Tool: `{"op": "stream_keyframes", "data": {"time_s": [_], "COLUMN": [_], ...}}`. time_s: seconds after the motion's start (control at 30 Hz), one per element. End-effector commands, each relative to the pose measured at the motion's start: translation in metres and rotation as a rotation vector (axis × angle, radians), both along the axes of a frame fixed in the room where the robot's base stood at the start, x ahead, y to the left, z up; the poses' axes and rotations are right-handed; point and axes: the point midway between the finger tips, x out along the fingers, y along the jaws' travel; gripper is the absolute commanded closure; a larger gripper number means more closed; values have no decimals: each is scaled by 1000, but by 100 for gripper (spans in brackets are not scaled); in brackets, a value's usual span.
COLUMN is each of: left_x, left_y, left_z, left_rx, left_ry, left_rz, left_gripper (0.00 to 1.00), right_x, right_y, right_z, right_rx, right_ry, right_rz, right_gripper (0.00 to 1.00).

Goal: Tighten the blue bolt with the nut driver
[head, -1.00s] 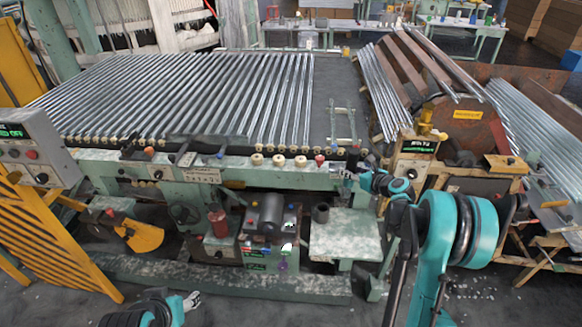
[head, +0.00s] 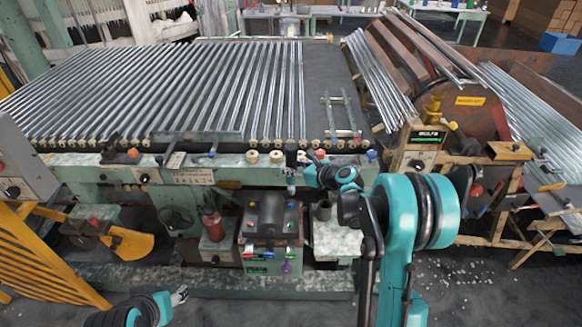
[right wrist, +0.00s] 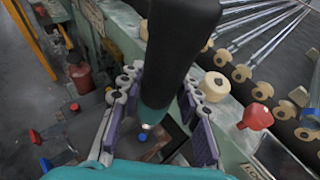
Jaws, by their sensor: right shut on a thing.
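My right gripper (head: 298,166) is over the front edge of the tubing table. In the right wrist view, the gripper (right wrist: 158,112) is shut on the nut driver (right wrist: 178,50), which has a thick black handle, a teal collar and a bright metal tip pointing down. A small blue bolt head (right wrist: 141,137) shows just beyond the tip in that view; I cannot tell whether they touch. In the head view I cannot single out this bolt. My left gripper (head: 180,295) is low at the bottom left, too small to tell open or shut.
A machine box (head: 270,225) with coloured knobs stands below the table front. A red bottle (head: 213,223) stands to its left. Cream knobs (right wrist: 213,87) and a red knob (right wrist: 255,117) line the table edge close beside my right gripper.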

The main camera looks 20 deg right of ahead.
Motion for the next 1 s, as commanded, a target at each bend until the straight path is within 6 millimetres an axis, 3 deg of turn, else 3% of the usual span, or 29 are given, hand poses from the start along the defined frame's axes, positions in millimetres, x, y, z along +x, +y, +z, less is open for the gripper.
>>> {"op": "stream_keyframes", "data": {"time_s": [0.27,1.0], "left_x": [0,0], "left_y": [0,0], "left_z": [-8,-52], "left_rx": [0,0], "left_ry": [0,0], "left_rz": [0,0], "left_gripper": [48,48], "right_x": [0,0], "right_y": [-1,-1], "right_z": [-7,-59], "right_rx": [1,1], "right_ry": [-1,-1], "right_rz": [-1,-1], "right_gripper": [100,100]}}
